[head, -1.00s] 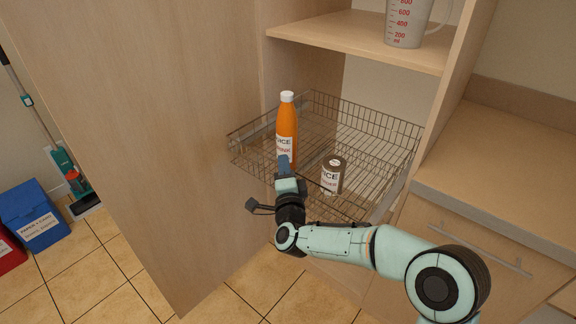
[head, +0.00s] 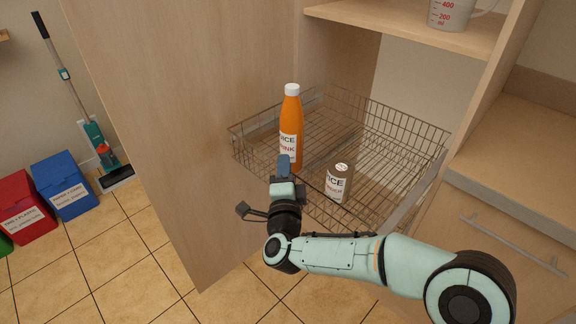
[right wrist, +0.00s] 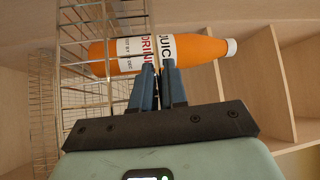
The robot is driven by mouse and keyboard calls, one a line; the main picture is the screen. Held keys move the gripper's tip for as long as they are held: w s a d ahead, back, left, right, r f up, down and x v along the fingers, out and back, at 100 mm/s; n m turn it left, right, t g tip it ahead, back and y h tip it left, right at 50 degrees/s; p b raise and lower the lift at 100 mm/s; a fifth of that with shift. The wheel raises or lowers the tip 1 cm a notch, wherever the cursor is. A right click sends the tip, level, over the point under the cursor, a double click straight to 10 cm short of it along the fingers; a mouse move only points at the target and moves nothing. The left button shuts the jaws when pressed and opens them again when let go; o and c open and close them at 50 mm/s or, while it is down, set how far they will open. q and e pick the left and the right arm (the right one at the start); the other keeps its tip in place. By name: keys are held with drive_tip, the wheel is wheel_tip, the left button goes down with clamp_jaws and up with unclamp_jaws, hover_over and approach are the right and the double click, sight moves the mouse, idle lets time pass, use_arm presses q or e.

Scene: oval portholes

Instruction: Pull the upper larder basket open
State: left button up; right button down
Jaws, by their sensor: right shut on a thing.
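The upper larder basket (head: 385,150) is a wire basket standing out of the tall wooden cupboard, below its shelf. My right gripper (head: 283,162) is at its front side, shut on the front wire rim. In the right wrist view the closed fingers (right wrist: 158,70) meet at the wire, which also shows running beside them (right wrist: 62,90). An orange juice bottle (head: 291,120) stands upright in the basket just behind the fingers; it fills the top of the right wrist view (right wrist: 195,52). My left gripper is out of view.
A tall wooden panel (head: 180,130) stands left of the basket. A shelf (head: 420,30) with a measuring jug (head: 452,12) is above it. A counter (head: 520,175) with a handled front (head: 515,245) is at the right. Bins (head: 65,185) and a mop (head: 95,145) stand far left.

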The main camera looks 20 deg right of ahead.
drive_tip(key=c, duration=1.3)
unclamp_jaws()
drive_tip(key=shift+c, duration=0.2)
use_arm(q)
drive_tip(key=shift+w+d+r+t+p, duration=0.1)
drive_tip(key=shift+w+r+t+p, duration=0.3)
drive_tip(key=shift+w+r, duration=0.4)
use_arm(e)
drive_tip(key=v, duration=1.3)
drive_tip(key=shift+s, duration=0.25)
drive_tip(key=shift+f, duration=0.1)
